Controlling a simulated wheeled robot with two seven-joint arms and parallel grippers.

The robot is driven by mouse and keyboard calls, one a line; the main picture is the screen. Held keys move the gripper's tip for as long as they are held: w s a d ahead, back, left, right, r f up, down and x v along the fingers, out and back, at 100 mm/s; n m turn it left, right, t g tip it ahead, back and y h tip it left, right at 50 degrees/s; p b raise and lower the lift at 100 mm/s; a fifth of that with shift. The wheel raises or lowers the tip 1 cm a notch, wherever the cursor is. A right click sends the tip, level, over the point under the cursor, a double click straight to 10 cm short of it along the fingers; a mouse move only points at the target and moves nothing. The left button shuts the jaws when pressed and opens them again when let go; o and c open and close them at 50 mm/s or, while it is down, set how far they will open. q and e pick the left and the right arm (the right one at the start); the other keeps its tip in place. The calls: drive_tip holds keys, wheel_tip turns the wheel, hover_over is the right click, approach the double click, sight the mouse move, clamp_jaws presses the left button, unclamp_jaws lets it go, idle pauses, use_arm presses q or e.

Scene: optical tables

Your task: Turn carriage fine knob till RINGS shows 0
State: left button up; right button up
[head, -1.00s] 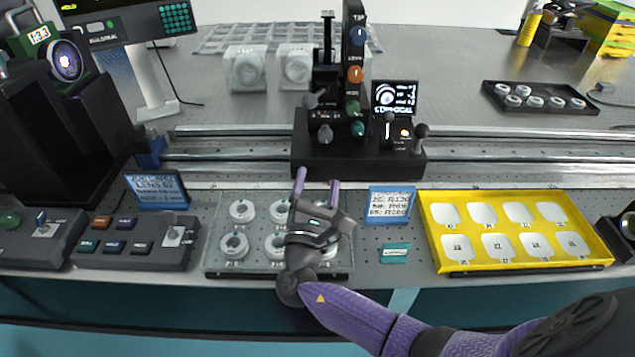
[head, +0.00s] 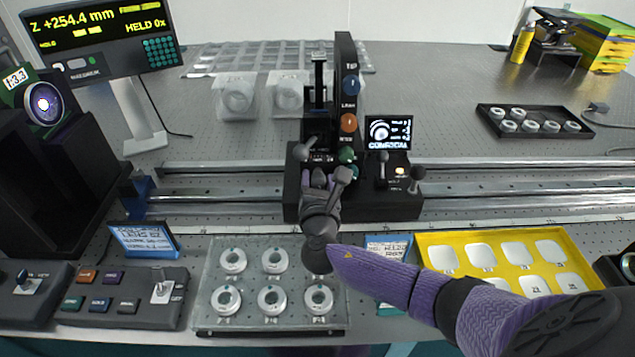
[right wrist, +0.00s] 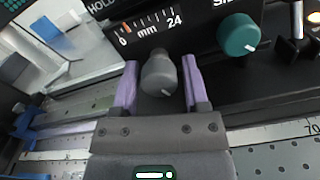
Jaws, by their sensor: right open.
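The black carriage (head: 290,205) stands on the rails. In the right wrist view a grey round knob (right wrist: 158,76) sits on its front, below a "0 mm 24" scale (right wrist: 150,27). My right gripper (head: 325,180) is at the carriage front; in the right wrist view its purple fingers (right wrist: 160,85) stand open on both sides of the grey knob, with small gaps. A teal knob (right wrist: 238,34) is to the right. A small screen (head: 388,132) shows a ring picture and "CONFOCAL"; its small numbers are too blurred to read. My left gripper is not in view.
A large readout (head: 100,28) shows Z +254.4 mm and HELD 0x. Levers (head: 416,174) stand on the carriage's right. A clear tray (head: 250,250) of round parts and a yellow tray (head: 425,245) lie in front. The rails (head: 500,190) are clear to the right.

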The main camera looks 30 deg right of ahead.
drive_tip(key=shift+w+r, duration=0.1)
drive_tip(key=shift+w, duration=0.05)
clamp_jaws()
drive_tip(key=n+p, duration=0.4)
drive_tip(key=shift+r, duration=0.35)
drive_tip(key=shift+f+n, duration=0.2)
drive_tip(key=shift+n, duration=0.3)
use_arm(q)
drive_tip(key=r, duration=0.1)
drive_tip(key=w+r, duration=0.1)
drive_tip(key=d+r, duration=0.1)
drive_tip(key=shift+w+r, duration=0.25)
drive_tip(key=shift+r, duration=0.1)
use_arm(e)
drive_tip(key=shift+f, duration=0.15)
unclamp_jaws()
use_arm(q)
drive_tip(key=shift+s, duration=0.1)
use_arm(e)
drive_tip(key=shift+d, duration=0.1)
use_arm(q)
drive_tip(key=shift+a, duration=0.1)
